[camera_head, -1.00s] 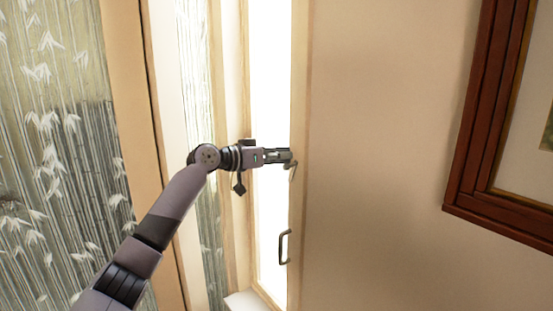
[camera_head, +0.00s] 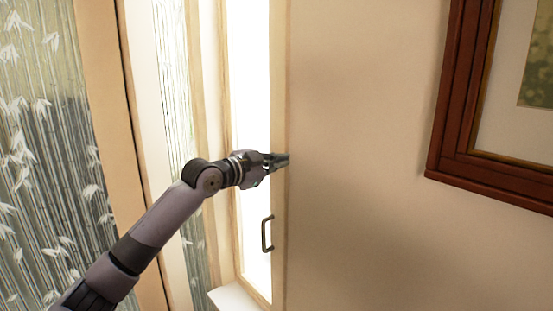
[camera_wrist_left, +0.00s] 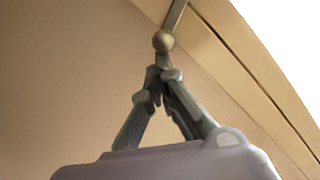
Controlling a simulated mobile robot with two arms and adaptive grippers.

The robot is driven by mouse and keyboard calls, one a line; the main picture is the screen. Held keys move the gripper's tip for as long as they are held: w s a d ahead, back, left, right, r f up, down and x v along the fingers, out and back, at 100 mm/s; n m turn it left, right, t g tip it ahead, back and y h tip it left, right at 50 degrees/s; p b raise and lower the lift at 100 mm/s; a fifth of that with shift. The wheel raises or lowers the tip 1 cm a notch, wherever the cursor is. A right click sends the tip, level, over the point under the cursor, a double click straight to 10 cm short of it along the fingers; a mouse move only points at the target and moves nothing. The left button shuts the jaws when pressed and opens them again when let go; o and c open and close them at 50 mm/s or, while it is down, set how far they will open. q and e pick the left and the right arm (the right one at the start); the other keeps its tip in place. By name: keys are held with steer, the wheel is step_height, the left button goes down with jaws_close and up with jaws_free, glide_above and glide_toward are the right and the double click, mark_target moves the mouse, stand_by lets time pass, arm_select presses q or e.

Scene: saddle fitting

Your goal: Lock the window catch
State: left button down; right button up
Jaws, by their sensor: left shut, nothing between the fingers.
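The window catch shows in the left wrist view as a metal lever (camera_wrist_left: 174,17) ending in a round knob (camera_wrist_left: 163,40). It lies along the wooden window frame (camera_wrist_left: 225,62). My left gripper (camera_wrist_left: 163,76) is shut and empty, its fingertips just below the knob in that view. I cannot tell whether they touch it. In the head view the left gripper (camera_head: 285,160) is at the frame's right edge, beside the bright window (camera_head: 250,95), and the catch is hidden there. My right gripper is in neither view.
A dark pull handle (camera_head: 267,233) sits on the window below the gripper. A pale sill (camera_head: 235,297) is at the bottom. A bamboo-patterned panel (camera_head: 45,150) stands at the left. A dark red picture frame (camera_head: 446,120) hangs on the otherwise bare wall (camera_head: 350,190) at the right.

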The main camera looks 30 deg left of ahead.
arm_select(q)
steer(key=shift+f, duration=0.25)
steer(key=shift+r, duration=0.1)
steer(key=shift+m, duration=0.3)
steer(key=d+r+p, duration=0.1)
steer(key=p, duration=0.1)
steer(key=w+d+r+p, duration=0.1)
steer(key=r+p, duration=0.1)
steer(key=shift+d+r+p, duration=0.2)
steer(key=shift+d+p, duration=0.1)
steer(key=shift+d, duration=0.05)
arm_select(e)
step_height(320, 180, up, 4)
arm_select(q)
steer(key=f+b+v, duration=0.1)
steer(key=b+v, duration=0.3)
steer(key=v, duration=0.6)
steer(key=shift+r+b, duration=0.15)
steer(key=shift+b, duration=0.25)
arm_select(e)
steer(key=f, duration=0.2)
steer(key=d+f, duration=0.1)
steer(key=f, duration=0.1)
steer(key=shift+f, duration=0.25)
arm_select(q)
steer(key=shift+s, duration=0.1)
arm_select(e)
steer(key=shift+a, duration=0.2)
